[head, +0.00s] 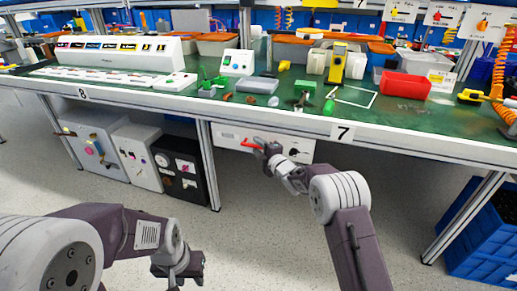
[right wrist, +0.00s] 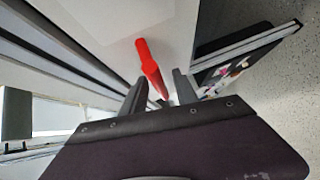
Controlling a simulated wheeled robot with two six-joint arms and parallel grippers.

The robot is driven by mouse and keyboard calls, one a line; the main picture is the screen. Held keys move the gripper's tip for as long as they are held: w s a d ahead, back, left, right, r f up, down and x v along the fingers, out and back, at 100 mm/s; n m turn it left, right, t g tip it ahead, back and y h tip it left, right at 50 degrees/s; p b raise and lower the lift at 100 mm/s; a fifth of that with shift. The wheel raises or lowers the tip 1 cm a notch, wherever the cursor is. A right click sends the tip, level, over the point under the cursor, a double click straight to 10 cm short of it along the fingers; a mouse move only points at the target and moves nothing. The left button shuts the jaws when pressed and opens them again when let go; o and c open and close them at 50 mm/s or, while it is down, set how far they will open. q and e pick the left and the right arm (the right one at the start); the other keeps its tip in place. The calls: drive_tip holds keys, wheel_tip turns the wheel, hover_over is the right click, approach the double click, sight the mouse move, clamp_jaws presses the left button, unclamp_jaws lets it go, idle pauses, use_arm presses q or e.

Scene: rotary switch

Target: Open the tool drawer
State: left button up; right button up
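The tool drawer (head: 228,135) is a white-fronted unit under the workbench, by the label 7. Its red handle (head: 250,146) sticks out from the front. My right gripper (head: 264,149) is at the handle. In the right wrist view, the red handle (right wrist: 150,64) reaches in between the two spread fingers of my right gripper (right wrist: 158,88), with gaps beside it; contact cannot be made out. The drawer looks shut. My left gripper (head: 180,268) hangs low over the floor, away from the drawer; its fingers are unclear.
The green workbench (head: 425,120) above carries tools, boxes and a red bin (head: 405,86). A black cabinet (head: 181,166) stands left of the drawer, past a table leg (head: 208,165). A blue crate (head: 485,235) is at the right. The floor in front is clear.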

clamp_jaws()
idle(1.3)
